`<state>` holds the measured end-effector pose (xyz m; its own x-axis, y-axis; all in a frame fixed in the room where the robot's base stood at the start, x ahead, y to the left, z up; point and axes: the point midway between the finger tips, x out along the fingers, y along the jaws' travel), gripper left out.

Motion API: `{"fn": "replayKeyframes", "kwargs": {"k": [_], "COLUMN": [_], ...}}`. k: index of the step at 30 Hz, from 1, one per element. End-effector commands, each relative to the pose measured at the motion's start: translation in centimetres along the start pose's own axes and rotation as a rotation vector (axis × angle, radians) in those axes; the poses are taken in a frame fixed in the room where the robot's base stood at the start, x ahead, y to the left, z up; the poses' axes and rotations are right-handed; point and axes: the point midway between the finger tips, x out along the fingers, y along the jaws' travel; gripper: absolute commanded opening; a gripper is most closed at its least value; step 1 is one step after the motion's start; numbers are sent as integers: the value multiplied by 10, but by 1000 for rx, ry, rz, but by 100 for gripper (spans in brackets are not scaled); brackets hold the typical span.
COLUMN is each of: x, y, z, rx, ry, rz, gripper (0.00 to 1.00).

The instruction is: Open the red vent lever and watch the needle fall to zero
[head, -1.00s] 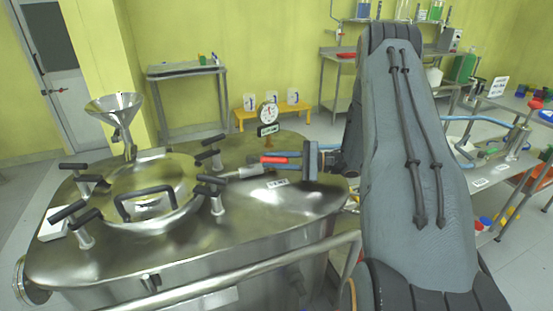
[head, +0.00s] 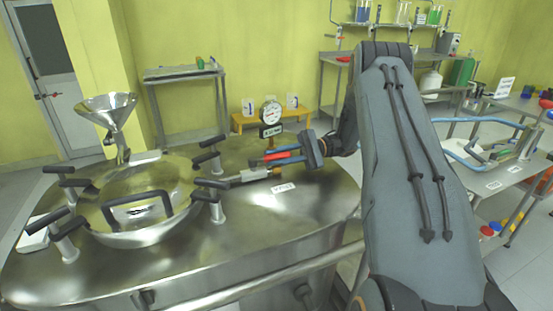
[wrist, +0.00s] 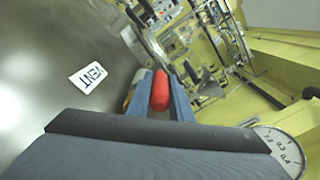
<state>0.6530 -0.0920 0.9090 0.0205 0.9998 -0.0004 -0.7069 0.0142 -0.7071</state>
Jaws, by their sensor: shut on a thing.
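The red vent lever (head: 284,154) is on top of the steel reactor (head: 318,206), above a metal valve body (head: 250,174). My gripper (head: 274,157) reaches in from the right and is shut on the lever. In the wrist view the red lever (wrist: 160,91) lies between the two blue fingers (wrist: 171,98). A white label reading VENT (wrist: 88,77) lies beside it. The pressure gauge (head: 271,113) stands behind the lever. Its needle is too small to read in the head view, and only a slice of the gauge dial (wrist: 282,149) shows in the wrist view.
A round lid with black-handled clamps (head: 140,212) and a steel funnel (head: 107,108) stand on the left of the reactor. A steel rail runs along its front. A side table with blue tubing is at right.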

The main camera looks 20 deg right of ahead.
Motion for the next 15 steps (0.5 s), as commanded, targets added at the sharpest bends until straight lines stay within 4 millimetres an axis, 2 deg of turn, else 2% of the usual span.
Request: {"fn": "replayKeyframes", "kwargs": {"k": [7,8,10,15], "x": [1,1,1,0], "y": [0,0,0,0], "z": [0,0,0,0], "rx": [0,0,0,0], "ry": [-2,-2,-1,1], "rz": [0,0,-1,-2], "gripper": [0,24,36,38]}}
